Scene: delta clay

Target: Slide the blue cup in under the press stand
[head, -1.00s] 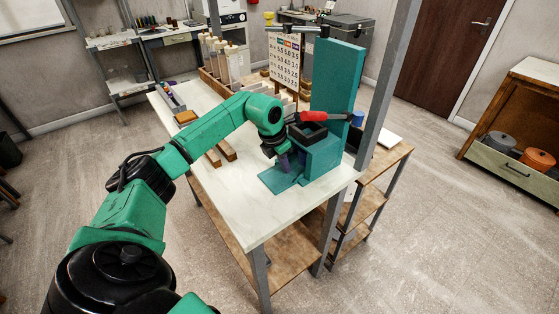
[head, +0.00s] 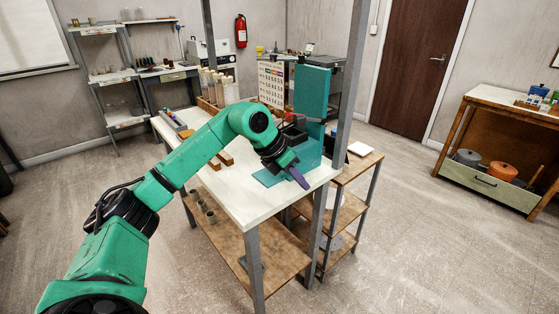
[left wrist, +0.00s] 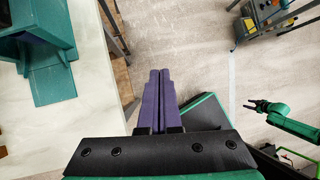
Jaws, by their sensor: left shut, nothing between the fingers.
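The teal press stand (head: 312,95) stands on the white table near its right end, with its flat base plate towards me. It also shows at the top left of the left wrist view (left wrist: 52,85). My left gripper (head: 304,184) has purple fingers, shut and empty, pointing down and right beside the stand's base. In the left wrist view the fingers (left wrist: 158,75) lie together past the table edge, over the floor. A small blue thing (head: 334,132) shows behind the stand; I cannot tell whether it is the blue cup. No cup shows clearly under the stand.
A grey post rises at the table's right corner, close to my left gripper. A wooden side shelf (head: 358,165) stands just beyond. Wooden bars (head: 222,158) lie on the table left of the stand. A green arm (left wrist: 292,122), apparently my right, shows small.

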